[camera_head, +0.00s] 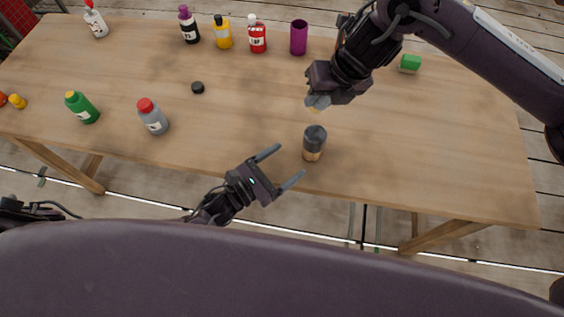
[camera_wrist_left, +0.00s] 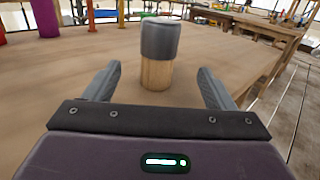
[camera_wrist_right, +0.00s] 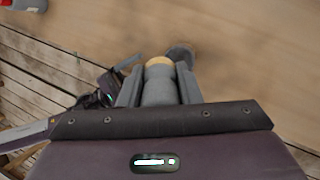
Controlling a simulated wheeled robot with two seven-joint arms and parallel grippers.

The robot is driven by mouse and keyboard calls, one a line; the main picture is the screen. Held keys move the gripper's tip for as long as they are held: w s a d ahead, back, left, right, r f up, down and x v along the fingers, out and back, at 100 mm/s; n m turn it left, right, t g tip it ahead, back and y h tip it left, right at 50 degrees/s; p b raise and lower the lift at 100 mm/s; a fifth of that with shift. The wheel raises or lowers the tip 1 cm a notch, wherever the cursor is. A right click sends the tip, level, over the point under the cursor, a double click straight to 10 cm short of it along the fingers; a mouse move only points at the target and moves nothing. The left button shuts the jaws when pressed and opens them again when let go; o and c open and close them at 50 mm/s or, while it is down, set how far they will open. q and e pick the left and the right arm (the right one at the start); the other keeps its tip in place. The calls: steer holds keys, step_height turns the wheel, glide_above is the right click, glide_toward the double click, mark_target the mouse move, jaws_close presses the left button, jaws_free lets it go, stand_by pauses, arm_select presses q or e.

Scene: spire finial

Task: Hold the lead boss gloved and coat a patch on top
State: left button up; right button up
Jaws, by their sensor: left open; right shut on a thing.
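The lead boss (camera_head: 315,137), a dark grey cap on a pale wooden cylinder (camera_head: 312,154), stands upright near the table's front edge. In the left wrist view the boss (camera_wrist_left: 159,40) is straight ahead, beyond the fingertips. My left gripper (camera_head: 280,167) is open and empty, left of the boss and apart from it. My right gripper (camera_head: 318,102) is above and behind the boss, shut on a grey holder with a tan tip (camera_wrist_right: 158,62). The boss top (camera_wrist_right: 181,53) shows just past that tip; whether they touch cannot be told.
The wooden table (camera_head: 440,140) is clear around the boss. A grey red-capped bottle (camera_head: 153,118) and a green bottle (camera_head: 82,107) stand at left. A black disc (camera_head: 197,88) lies mid-table. A red bottle (camera_head: 257,38), a purple cup (camera_head: 299,38) and a green sponge (camera_head: 410,63) are at the back.

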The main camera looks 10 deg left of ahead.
mark_target(318, 140)
arm_select(q)
steer(key=shift+w+f, duration=0.1)
steer(key=shift+f, duration=0.1)
steer(key=x, duration=1.1)
steer(key=shift+w+d+f, duration=0.15)
steer(key=shift+w+d, duration=0.05)
steer(key=shift+w, duration=0.05)
steer(key=c, duration=1.1)
